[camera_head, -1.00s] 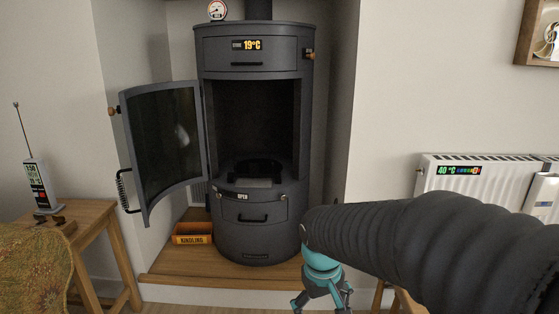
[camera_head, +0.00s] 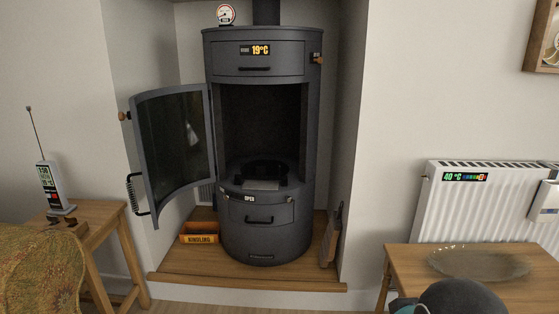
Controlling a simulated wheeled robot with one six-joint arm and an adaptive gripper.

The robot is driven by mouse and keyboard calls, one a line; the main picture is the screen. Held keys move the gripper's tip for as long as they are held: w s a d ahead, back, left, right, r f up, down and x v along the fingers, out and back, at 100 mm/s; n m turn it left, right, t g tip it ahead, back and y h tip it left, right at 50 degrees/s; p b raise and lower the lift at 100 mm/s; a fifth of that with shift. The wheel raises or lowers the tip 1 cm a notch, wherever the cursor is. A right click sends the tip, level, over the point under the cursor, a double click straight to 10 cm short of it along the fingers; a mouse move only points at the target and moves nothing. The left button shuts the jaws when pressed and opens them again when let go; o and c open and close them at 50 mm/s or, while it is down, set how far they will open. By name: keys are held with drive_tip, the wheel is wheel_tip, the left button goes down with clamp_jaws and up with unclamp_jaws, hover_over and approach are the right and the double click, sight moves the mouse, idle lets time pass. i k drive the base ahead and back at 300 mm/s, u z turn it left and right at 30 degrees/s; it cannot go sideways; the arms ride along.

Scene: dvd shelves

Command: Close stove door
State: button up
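The dark grey stove (camera_head: 265,235) stands upright in the alcove. Its curved glass door (camera_head: 175,140) hangs wide open to the left, hinged at the stove's left side. The door has a coiled handle (camera_head: 131,195) low on its outer edge and a wooden knob (camera_head: 124,115) higher up. The firebox opening (camera_head: 265,125) is exposed and dark inside. Only a dark rounded part of my arm shows at the bottom right, with a bit of teal beside it. I cannot make out the gripper's fingers; it is well away from the door.
A kindling box (camera_head: 199,239) sits on the wooden hearth (camera_head: 250,283) below the door. A small table (camera_head: 100,215) with a weather device (camera_head: 54,188) stands left. A table with a glass dish (camera_head: 480,264) stands right, before a radiator (camera_head: 490,205). The floor before the hearth looks clear.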

sight(171, 125)
drive_tip(key=u, duration=0.5)
drive_tip(key=k, duration=0.6)
drive_tip(key=u, duration=1.1)
drive_tip(key=i, duration=1.2)
drive_tip(key=z, duration=0.65)
